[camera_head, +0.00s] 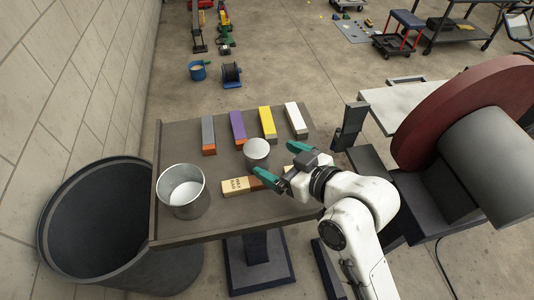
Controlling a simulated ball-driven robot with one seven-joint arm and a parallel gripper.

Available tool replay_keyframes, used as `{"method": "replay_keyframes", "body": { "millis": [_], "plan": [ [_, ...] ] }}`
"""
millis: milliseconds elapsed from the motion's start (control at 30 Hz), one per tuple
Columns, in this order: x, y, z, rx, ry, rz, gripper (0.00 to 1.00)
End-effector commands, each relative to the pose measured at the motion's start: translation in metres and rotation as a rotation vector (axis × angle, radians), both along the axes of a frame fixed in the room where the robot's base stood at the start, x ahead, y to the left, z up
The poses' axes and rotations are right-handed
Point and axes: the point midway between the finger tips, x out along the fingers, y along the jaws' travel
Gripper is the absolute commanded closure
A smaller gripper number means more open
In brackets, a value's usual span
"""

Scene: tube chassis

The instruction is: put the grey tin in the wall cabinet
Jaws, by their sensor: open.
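A small light-grey tin (257,158) stands upright on the grey table (217,165), right of its middle. My gripper (271,160) reaches in from the right, its green fingers open and pointing toward the tin. The tin is at or just beyond the fingertips; whether they touch it I cannot tell. Nothing is seen held. The wall cabinet is not in view.
A metal pail (184,194) stands at the table's left. A tan labelled box (236,186) lies near the lower finger. Several coloured boxes, including a purple one (237,125), line the back. A dark round bin (115,220) stands left, by the wall.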

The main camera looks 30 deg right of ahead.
Motion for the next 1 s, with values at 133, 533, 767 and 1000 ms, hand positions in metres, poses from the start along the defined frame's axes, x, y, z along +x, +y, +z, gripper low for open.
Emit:
{"method": "replay_keyframes", "body": {
  "millis": [133, 533, 767, 1000],
  "plan": [
    [0.020, 0.005, -0.007, -0.001, 0.001, 0.000, 0.04],
    [0.056, 0.013, -0.022, 0.001, 0.002, 0.001, 0.04],
    [0.085, 0.018, -0.035, 0.002, 0.002, 0.000, 0.04],
    [0.094, 0.021, -0.040, 0.003, 0.003, 0.000, 0.04]
  ]
}}
